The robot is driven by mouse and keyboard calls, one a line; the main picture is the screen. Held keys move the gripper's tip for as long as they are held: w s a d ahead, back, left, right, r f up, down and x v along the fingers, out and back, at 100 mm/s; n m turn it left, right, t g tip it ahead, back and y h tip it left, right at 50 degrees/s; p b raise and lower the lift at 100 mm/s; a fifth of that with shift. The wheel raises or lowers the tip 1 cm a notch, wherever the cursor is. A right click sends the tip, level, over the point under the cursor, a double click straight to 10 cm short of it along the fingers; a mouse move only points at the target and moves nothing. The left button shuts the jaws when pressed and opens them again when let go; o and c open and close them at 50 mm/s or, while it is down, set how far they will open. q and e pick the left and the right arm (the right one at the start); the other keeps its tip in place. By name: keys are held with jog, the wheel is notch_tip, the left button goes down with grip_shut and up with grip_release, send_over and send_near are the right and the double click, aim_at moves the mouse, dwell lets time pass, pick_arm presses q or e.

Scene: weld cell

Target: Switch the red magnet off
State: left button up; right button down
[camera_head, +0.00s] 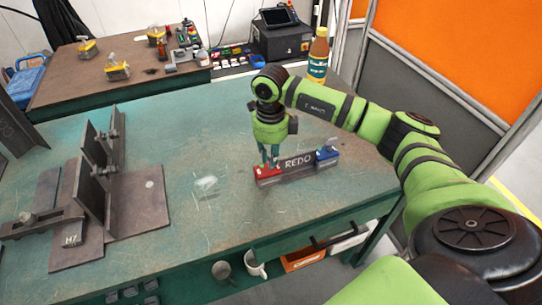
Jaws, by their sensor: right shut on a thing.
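The red magnet (269,176) sits at the left end of a dark steel bar (299,164) marked REDO on the green workbench. A blue magnet (327,157) sits at the bar's right end. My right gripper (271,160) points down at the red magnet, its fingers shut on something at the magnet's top. The fingers hide that part, so I cannot tell the switch's position. My left gripper is not in view.
A steel fixture with upright plates (106,185) stands on the bench's left. A bottle (318,56) stands at the back edge. Mugs (254,264) are on the shelf below. The bench (180,130) is clear between fixture and bar. A second table (115,75) stands behind.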

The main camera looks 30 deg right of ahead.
aim_at(270, 156)
jog(key=m, duration=0.4)
jog(key=shift+w+m, duration=0.1)
jog(key=shift+m, duration=0.2)
jog(key=shift+w+m+b, duration=0.1)
jog(key=shift+m+b, duration=0.2)
jog(key=shift+m, duration=1.3)
jog(key=shift+r+m, duration=0.1)
jog(key=shift+m, duration=0.2)
jog(key=c, duration=1.2)
grip_release()
notch_tip(270, 156, up, 12)
